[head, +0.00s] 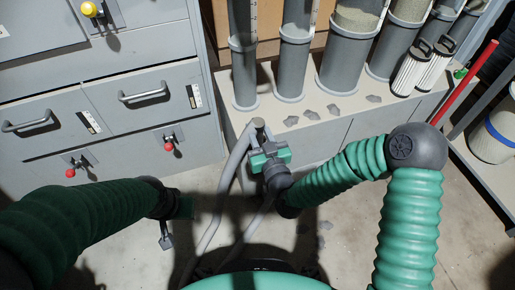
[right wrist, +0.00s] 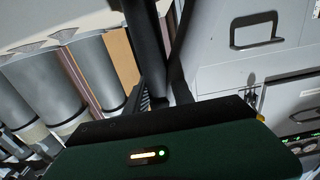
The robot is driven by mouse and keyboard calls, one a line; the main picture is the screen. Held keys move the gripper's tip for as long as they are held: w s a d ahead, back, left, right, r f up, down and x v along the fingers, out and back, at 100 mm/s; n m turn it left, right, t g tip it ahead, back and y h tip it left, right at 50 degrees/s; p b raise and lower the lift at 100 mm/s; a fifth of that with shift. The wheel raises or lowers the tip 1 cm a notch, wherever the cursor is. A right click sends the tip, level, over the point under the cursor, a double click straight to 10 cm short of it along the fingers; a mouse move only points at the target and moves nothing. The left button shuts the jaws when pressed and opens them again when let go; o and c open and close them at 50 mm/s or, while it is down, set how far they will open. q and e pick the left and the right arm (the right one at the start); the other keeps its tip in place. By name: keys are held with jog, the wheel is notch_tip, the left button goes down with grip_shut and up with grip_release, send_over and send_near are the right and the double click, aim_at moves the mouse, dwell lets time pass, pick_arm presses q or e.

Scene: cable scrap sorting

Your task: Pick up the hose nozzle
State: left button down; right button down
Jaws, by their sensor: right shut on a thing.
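The grey hose nozzle (head: 258,123) sticks up out of my right gripper (head: 262,150), near the front edge of the bench. The right gripper is shut on it. A grey hose (head: 228,175) runs from there down to the floor. In the right wrist view, a dark tube (right wrist: 147,45) rises from behind the gripper body; much of the grip is hidden. My left gripper (head: 172,222) is low at the left, in shadow, apart from the nozzle. Its jaw state is unclear.
Clear grey cylinders (head: 293,60) stand on the bench, with several dark scraps (head: 333,110) before them. Two pleated filters (head: 412,68) stand at the right. A drawer cabinet (head: 120,125) with handles is at the left. A red pole (head: 467,80) leans at the right.

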notch_tip(320, 180, up, 33)
jog(key=p, duration=2.3)
